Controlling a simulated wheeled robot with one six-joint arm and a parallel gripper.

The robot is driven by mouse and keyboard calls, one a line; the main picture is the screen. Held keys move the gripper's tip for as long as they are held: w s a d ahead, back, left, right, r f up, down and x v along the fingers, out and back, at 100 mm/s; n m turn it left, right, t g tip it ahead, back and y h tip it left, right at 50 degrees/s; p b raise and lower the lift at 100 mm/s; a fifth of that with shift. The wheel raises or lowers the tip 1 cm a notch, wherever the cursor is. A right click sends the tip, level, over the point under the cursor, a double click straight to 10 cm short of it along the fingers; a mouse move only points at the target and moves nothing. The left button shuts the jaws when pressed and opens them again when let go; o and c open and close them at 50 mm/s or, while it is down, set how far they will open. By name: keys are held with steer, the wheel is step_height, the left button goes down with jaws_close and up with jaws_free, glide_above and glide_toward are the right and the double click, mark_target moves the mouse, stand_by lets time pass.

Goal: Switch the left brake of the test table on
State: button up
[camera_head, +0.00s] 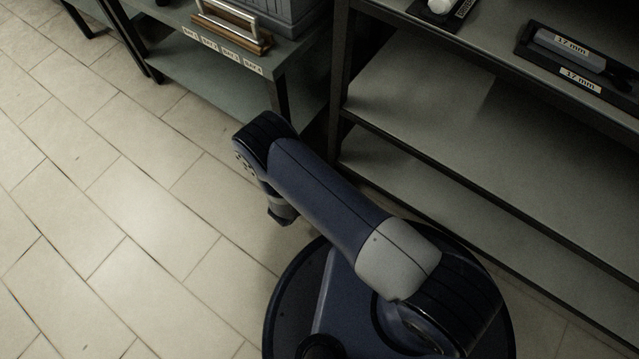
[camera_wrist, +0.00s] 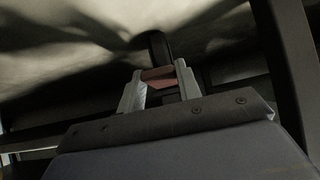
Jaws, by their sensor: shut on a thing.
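My gripper (camera_wrist: 159,72) shows in the wrist view, with its two pale metal fingers pointing up. It is shut on a small reddish-brown piece (camera_wrist: 158,78) that spans the space between the fingers. A dark upright bar (camera_wrist: 158,46) stands just behind this piece; I cannot tell whether they are joined. In the head view my arm reaches up and left, and its end bends down beside the shelving; the fingers cannot be made out there. No test table or left brake can be clearly identified in either view.
Dark-framed shelving (camera_head: 420,85) stands close on the right, with a tray labelled 17 mm (camera_head: 575,60) on top. A low grey-green table (camera_head: 190,72) at the upper left bears a wooden piece with a metal handle (camera_head: 232,22). Tiled floor (camera_head: 110,200) is clear at left.

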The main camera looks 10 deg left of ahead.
steer(key=shift+f+t+h, duration=0.6)
steer(key=shift+f+t, duration=0.15)
steer(key=shift+t, duration=0.55)
steer(key=o, duration=1)
steer(key=p+v, duration=0.3)
steer(key=v, duration=0.7)
steer(key=shift+s+a, duration=0.15)
steer(key=shift+s, duration=0.2)
